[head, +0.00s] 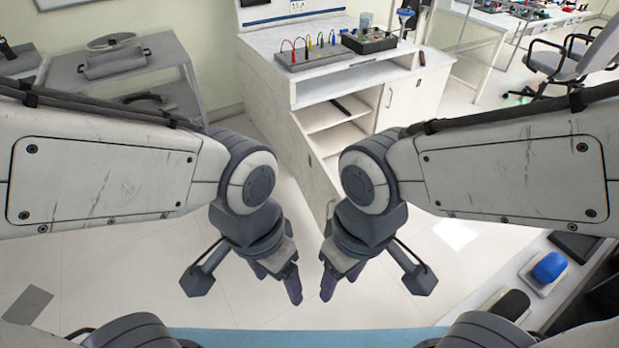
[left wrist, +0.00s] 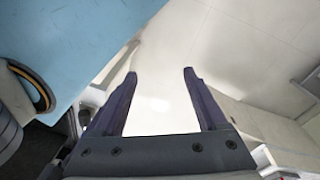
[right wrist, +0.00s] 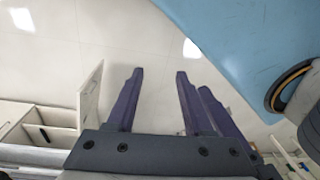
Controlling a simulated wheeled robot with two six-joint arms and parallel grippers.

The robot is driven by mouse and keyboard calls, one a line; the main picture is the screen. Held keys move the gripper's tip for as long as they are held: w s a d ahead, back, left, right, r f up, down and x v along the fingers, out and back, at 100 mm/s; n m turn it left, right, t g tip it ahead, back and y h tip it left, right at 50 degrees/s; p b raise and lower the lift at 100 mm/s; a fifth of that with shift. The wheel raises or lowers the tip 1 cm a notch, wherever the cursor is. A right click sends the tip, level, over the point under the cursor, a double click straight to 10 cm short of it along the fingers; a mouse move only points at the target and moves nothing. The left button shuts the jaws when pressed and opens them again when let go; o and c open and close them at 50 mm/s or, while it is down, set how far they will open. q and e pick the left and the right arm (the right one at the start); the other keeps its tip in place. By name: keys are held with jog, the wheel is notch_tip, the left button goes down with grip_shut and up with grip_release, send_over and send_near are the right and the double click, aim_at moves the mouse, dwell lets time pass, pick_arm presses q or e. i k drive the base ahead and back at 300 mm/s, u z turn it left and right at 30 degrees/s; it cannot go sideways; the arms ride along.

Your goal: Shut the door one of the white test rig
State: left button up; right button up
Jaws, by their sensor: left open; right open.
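The white test rig (head: 300,78) stands in the upper middle of the head view, a cabinet with a worktop and an open shelf compartment. One door (head: 312,165) stands swung open toward me at the compartment's left side, seen nearly edge-on. The right wrist view shows this open door (right wrist: 90,98) with its handle, beside the shelves. A second door (head: 400,100) with a handle, right of the shelves, looks shut. My left gripper (head: 280,282) and right gripper (head: 341,280) are open and empty, in front of the rig and apart from the door.
A grey cart (head: 120,75) stands left of the rig. Instruments with coloured leads (head: 312,50) sit on the worktop. An office chair (head: 575,60) is at the upper right. A shelf with a blue item (head: 550,267) is at the lower right. Floor between is clear.

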aim_at(320, 191)
jog(key=k, duration=1.15)
jog(key=u, duration=1)
jog(key=i, duration=1.9)
jog(key=z, duration=0.75)
